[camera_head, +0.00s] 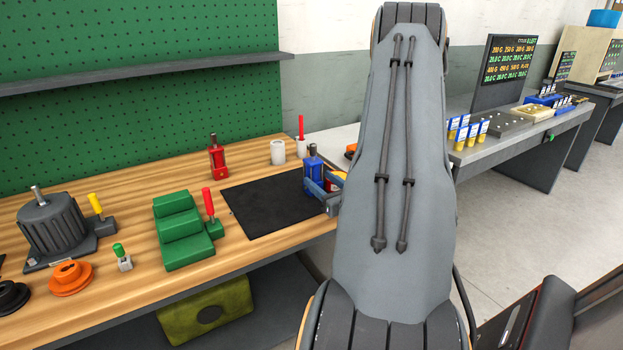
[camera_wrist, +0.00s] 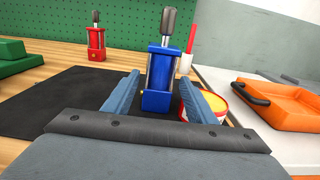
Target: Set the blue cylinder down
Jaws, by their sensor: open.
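The blue cylinder (camera_head: 313,165), a blue block-ended pneumatic cylinder with a grey rod end, stands upright at the right part of the black mat (camera_head: 262,208). In the wrist view the cylinder (camera_wrist: 157,101) is between the two blue fingers of my gripper (camera_wrist: 161,88), toward their tips. The fingers are spread, with a visible gap on each side of it. In the head view my gripper (camera_head: 322,190) is at the mat's right edge, partly hidden by my arm. The cylinder's underside contact with the mat is not clearly visible.
A red cylinder (camera_wrist: 95,43) stands behind the mat. A yellow-topped round tin (camera_wrist: 203,103) is just right of the right finger. An orange tray (camera_wrist: 280,103) lies further right. Green stepped blocks (camera_head: 180,230) stand left of the mat. The mat's left part is clear.

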